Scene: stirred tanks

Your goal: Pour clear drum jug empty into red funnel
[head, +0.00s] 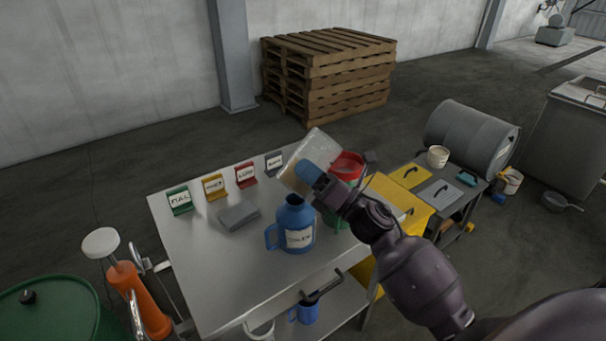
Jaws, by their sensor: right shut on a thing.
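The clear jug (316,146) is held up over the table, strongly tilted. It is beside the red funnel (347,165), at its upper left in the picture. Part of the jug is hidden behind my right gripper (312,175), which is shut on it. The funnel stands over a green container (333,219), mostly hidden by my right wrist. I see no stream of liquid, and I cannot tell how much is in the jug. My left gripper is not in view.
A blue jug (293,226) stands close on the steel table (195,265). A grey block (238,215) and several coloured label stands (213,187) are behind it. Yellow and grey containers (400,192), a grey drum (467,138) and pallets (330,75) lie beyond. The table's left front is clear.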

